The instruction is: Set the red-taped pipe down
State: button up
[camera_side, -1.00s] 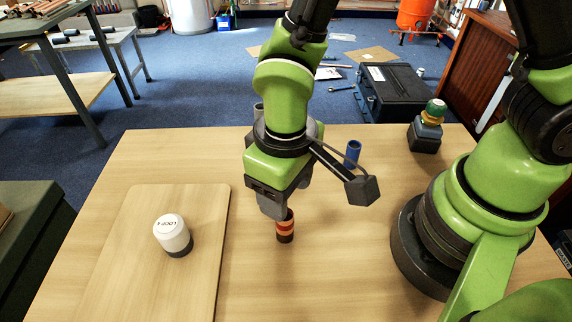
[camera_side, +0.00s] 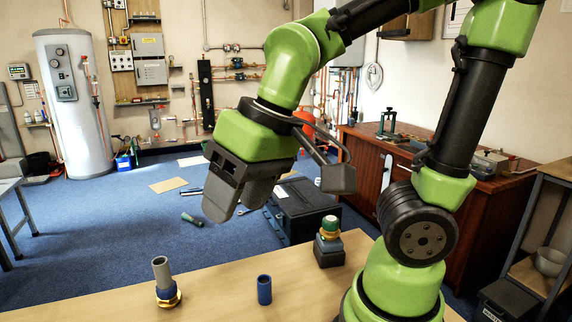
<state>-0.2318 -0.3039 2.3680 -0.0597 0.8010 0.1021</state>
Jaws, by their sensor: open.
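The red-taped pipe is not in this view, which takes in only the back part of the table (camera_side: 215,291). My gripper (camera_side: 240,203) hangs tilted, high above the back of the table, with its grey fingers apart. Nothing shows between them.
A grey pipe (camera_side: 161,270) with a blue and brass collar stands on the table. A blue tube (camera_side: 264,290) stands to its right. A green-topped fitting on a dark block (camera_side: 329,247) is farther right. A black case (camera_side: 303,208) lies on the floor behind.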

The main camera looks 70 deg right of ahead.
jog(key=s+d+r+m+t, duration=0.2)
jog(key=s+d+r+t, duration=0.1)
jog(key=s, duration=0.1)
jog(key=shift+s+d+r, duration=0.2)
jog(key=shift+s+r, duration=0.05)
jog(key=shift+s, duration=0.15)
dwell(0.9)
